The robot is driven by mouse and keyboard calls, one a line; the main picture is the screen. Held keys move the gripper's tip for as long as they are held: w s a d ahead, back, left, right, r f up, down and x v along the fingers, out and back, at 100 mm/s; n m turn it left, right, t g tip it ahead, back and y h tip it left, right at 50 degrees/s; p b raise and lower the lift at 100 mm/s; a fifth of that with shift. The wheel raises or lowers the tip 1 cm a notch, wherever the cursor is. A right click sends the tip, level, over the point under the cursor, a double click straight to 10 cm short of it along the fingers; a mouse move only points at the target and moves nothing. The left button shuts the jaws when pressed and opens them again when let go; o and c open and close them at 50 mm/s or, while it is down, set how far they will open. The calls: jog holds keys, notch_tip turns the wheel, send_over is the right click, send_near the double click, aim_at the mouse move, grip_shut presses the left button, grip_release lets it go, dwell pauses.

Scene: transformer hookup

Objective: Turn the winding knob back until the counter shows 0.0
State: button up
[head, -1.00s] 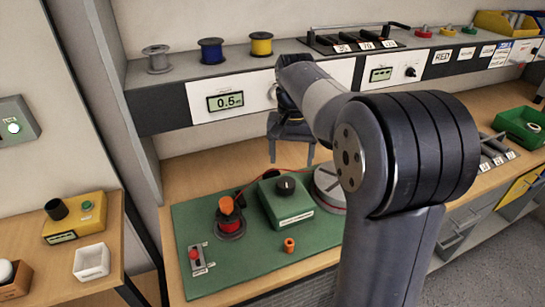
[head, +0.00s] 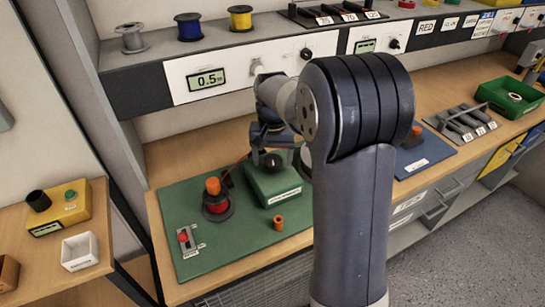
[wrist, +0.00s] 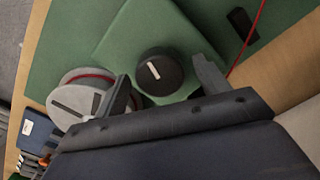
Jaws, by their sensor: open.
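The counter display (head: 207,80) on the white shelf panel reads 0.5 m. A black round knob (head: 272,162) with a white mark sits on a green box (head: 280,186). In the wrist view the knob (wrist: 160,72) lies between my open fingers, with the green box (wrist: 120,45) under it. My gripper (head: 272,146) is just over the knob in the head view. The gripper (wrist: 163,76) is empty, and I cannot tell whether either finger touches the knob. A black spool with red wire and an orange top (head: 215,204) stands left of the box.
A grey round disc with a red band (wrist: 88,97) stands beside the green box. A small orange cylinder (head: 278,222) and a red switch (head: 183,237) are on the green mat (head: 190,265). A red wire (wrist: 246,38) runs near the box. The shelf overhangs at the back.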

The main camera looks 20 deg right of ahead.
jog(key=shift+c, duration=0.4)
jog(key=c, duration=0.9)
jog(key=shift+n, duration=0.3)
jog(key=n+p, duration=0.1)
jog(key=n, duration=0.2)
jog(key=shift+r+n, duration=0.1)
jog(key=shift+n, duration=0.2)
jog(key=n+p, duration=0.1)
jog(key=n, duration=0.3)
jog(key=n+p, duration=0.1)
jog(key=n, duration=0.4)
jog(key=shift+n+p, duration=0.35)
jog(key=shift+n, duration=1.95)
